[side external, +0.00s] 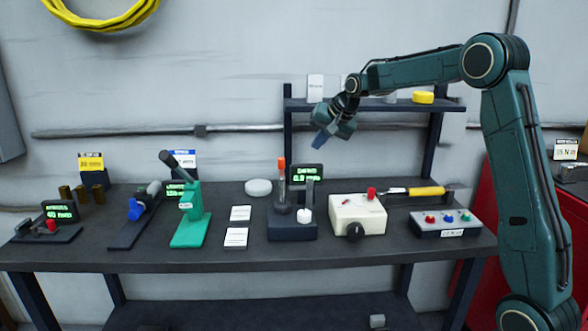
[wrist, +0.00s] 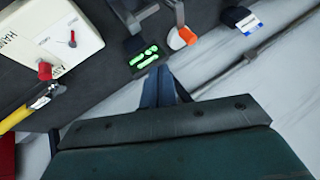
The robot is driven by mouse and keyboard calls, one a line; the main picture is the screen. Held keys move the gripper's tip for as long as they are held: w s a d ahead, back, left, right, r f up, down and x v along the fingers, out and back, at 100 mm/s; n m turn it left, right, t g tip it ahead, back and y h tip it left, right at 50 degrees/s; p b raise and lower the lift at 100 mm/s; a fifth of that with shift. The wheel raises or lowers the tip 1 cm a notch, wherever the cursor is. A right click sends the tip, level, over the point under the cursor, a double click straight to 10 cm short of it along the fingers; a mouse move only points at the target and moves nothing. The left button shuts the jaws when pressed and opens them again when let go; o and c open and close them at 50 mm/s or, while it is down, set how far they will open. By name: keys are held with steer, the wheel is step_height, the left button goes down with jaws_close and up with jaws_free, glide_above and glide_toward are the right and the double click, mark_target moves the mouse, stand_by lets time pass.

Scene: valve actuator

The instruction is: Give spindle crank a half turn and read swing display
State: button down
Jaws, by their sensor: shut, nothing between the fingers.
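My gripper (side external: 318,140) hangs in the air above the back middle of the bench, apart from everything. Its blue fingers are closed together and empty, as the wrist view (wrist: 164,84) also shows. Below it a dark device (side external: 292,225) carries an upright post with an orange top (side external: 282,162). A green-lit display (side external: 306,174) stands behind this device and also shows in the wrist view (wrist: 145,58); its text is too small to read surely. A blue-knobbed device (side external: 130,222) with a grey cylinder lies further left. I cannot tell which part is the spindle crank or which display is the swing one.
A cream box (side external: 357,214) with red and black knobs stands right of the dark device. A yellow-handled tool (side external: 425,191) lies behind a button box (side external: 446,222). A green lever press (side external: 191,221) and a small display unit (side external: 60,211) stand left. A shelf (side external: 380,104) rises behind.

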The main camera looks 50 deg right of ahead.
steer(key=w+a+f, duration=0.1)
steer(key=w+f, duration=0.5)
steer(key=w, duration=0.2)
steer(key=shift+w+a+f, duration=0.2)
steer(key=shift+a+f, duration=0.1)
steer(key=shift+f, duration=0.05)
stand_by(0.3)
steer(key=shift+w+a+n+y, duration=0.2)
steer(key=shift+w+n+y, duration=0.35)
steer(key=shift+n, duration=0.15)
steer(key=shift+s, duration=0.1)
